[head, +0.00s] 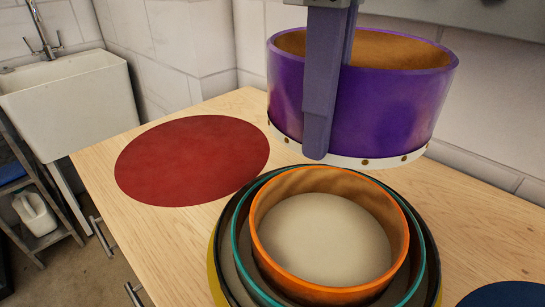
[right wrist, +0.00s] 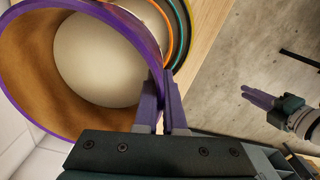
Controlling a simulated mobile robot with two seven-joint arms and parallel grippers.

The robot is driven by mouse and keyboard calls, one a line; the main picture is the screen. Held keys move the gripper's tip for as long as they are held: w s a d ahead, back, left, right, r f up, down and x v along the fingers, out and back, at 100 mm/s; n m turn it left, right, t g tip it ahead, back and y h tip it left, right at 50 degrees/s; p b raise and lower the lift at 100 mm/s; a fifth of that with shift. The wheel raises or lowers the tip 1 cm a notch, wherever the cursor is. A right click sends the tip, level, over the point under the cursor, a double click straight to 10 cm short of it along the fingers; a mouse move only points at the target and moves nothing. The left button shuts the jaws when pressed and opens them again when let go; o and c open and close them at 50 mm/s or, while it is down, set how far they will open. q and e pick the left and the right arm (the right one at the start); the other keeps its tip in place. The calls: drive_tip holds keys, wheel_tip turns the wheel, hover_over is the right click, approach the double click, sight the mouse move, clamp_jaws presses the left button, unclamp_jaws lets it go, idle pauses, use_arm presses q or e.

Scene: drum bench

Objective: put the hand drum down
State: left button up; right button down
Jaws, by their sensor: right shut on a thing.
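The purple hand drum (head: 395,110) hangs in the air at the upper middle of the head view, open side up, its white lower edge studded. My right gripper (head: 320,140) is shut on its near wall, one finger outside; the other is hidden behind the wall. In the right wrist view the drum's wall (right wrist: 125,22) runs between the two fingers (right wrist: 163,103), and its pale skin shows inside. My left gripper (right wrist: 258,97) shows small at the right of the right wrist view, away from the drum; its jaw gap is unclear.
Nested drums with an orange one (head: 270,255) innermost stand on the wooden bench (head: 115,240), below and in front of the held drum. A bare red round mat (head: 190,160) lies left. A blue round (head: 510,295) lies at the lower right. A sink (head: 70,100) stands far left.

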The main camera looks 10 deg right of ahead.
wheel_tip(320, 180, down, 15)
drive_tip(key=shift+s+r+b, duration=0.1)
drive_tip(key=shift+b, duration=0.85)
drive_tip(key=shift+f, duration=0.35)
drive_tip(key=shift+f, duration=0.1)
drive_tip(key=shift+f, duration=0.5)
drive_tip(key=c, duration=1.3)
unclamp_jaws()
drive_tip(key=shift+r, duration=0.1)
